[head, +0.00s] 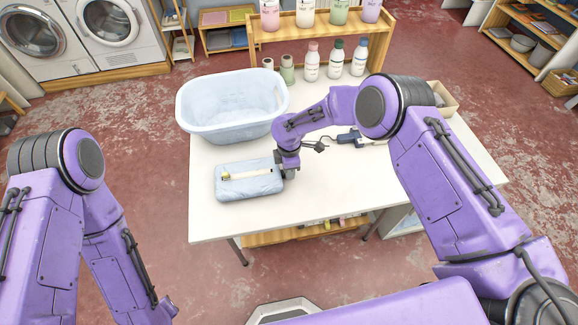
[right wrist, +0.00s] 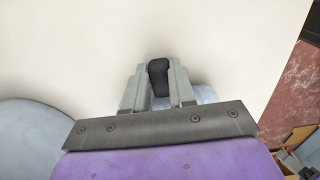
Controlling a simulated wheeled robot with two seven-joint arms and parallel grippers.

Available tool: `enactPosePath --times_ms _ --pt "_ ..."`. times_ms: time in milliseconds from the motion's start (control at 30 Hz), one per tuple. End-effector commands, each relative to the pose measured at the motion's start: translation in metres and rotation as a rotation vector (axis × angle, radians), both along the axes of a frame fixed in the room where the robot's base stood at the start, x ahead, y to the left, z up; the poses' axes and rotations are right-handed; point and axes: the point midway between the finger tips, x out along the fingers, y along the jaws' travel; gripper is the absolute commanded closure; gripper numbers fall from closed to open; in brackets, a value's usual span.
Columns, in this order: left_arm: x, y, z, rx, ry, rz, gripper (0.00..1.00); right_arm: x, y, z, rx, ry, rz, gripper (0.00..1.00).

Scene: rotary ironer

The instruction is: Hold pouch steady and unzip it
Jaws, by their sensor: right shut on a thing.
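The light blue pouch (head: 250,187) lies flat on the white table. A pale zip strip runs across its top, with a small yellowish piece, apparently the zip pull (head: 226,176), at its left end. My right gripper (head: 288,172) is low at the pouch's right end. In the right wrist view, its fingers (right wrist: 158,85) are shut on a dark tab (right wrist: 158,72); a bit of the pouch (right wrist: 206,95) shows beside them. How the tab joins the pouch is hidden. My left arm is at the left, away from the table; its gripper is not in view.
A light blue laundry basin (head: 225,130) stands just behind the pouch. A dark device with a cable (head: 348,137) lies to the right, under my right arm. Bottles and jars stand at the table's back. The table's front strip (head: 300,215) is clear.

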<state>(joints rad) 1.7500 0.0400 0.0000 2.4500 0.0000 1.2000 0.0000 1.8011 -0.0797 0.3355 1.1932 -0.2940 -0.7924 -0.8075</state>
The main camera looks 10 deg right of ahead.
Motion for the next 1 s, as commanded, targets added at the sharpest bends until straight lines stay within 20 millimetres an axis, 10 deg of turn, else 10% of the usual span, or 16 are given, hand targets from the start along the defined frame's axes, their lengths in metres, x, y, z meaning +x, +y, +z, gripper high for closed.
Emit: enactPosePath --times_ms 533,600,1000 --pt "0.0 0.0 0.0 0.0 0.0 0.0 0.55 0.0 -0.0001 -0.0034 0.0 0.0 0.0 1.0" --pt "0.0 0.0 0.0 0.0 0.0 0.0 0.55 0.0 -0.0002 -0.0036 0.0 0.0 0.0 0.6" --pt "-0.0001 0.0 0.0 0.0 0.0 0.0 0.55 0.0001 -0.0002 -0.0034 0.0 0.0 0.0 0.6"
